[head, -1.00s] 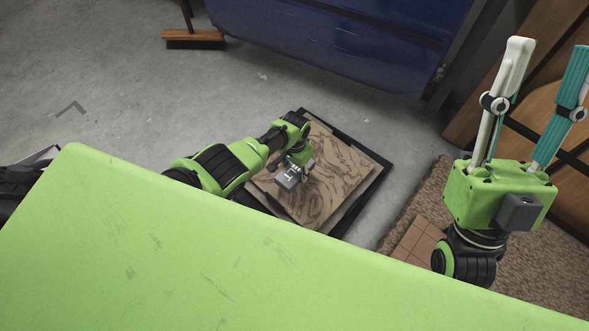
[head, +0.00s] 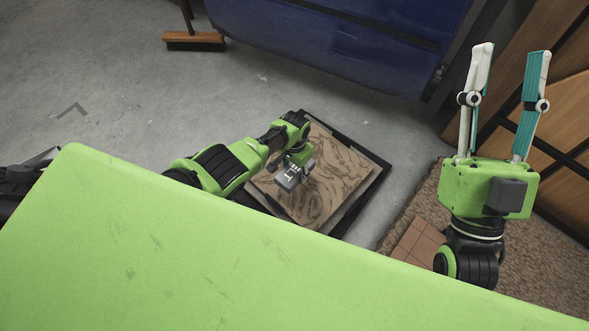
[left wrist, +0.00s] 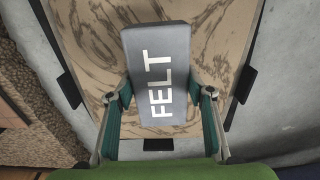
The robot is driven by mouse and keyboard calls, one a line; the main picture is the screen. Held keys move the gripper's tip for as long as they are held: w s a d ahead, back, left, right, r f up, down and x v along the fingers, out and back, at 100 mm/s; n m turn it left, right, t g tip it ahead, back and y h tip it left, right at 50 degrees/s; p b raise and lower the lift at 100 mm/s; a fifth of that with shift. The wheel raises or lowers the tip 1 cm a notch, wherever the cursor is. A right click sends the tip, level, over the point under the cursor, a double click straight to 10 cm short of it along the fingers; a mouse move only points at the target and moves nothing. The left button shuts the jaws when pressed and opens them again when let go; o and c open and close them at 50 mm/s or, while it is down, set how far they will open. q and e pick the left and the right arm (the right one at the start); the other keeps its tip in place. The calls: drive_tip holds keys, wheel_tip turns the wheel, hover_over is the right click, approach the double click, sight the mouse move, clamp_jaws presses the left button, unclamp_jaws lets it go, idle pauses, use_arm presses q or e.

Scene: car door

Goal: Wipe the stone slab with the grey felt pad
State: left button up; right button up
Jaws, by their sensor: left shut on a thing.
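The grey felt pad (head: 288,180), marked FELT, is over the near left part of the stone slab (head: 335,180), a brown veined square in a dark frame on the floor. My left gripper (left wrist: 161,93) is shut on the pad, one finger on each long side. In the left wrist view the pad (left wrist: 157,48) lies flat along the slab (left wrist: 95,35); I cannot tell whether it touches. My right gripper (head: 509,52) is raised at the right, empty and open, its fingers pointing up.
A blue car door panel (head: 335,40) stands behind the slab. A broom (head: 194,41) is at the upper left. A brown textured mat (head: 535,250) and wooden panels (head: 560,110) are at the right. Grey concrete floor (head: 120,90) lies open to the left.

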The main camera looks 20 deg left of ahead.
use_arm(q)
drive_tip(key=shift+r+p, duration=0.4)
drive_tip(key=shift+r, duration=0.1)
drive_tip(key=shift+r+p, duration=0.85)
drive_tip(key=shift+r, duration=0.15)
use_arm(e)
drive_tip(key=w+f+g+h, duration=0.1)
drive_tip(key=w+f+g, duration=0.1)
drive_tip(key=f, duration=0.4)
drive_tip(key=w+f+g+h, duration=0.2)
drive_tip(key=w+f+g, duration=0.1)
drive_tip(key=f+g, duration=0.2)
drive_tip(key=shift+d+f+g, duration=0.2)
drive_tip(key=shift+f+g, duration=0.1)
drive_tip(key=shift+f, duration=0.95)
drive_tip(key=shift+w, duration=0.1)
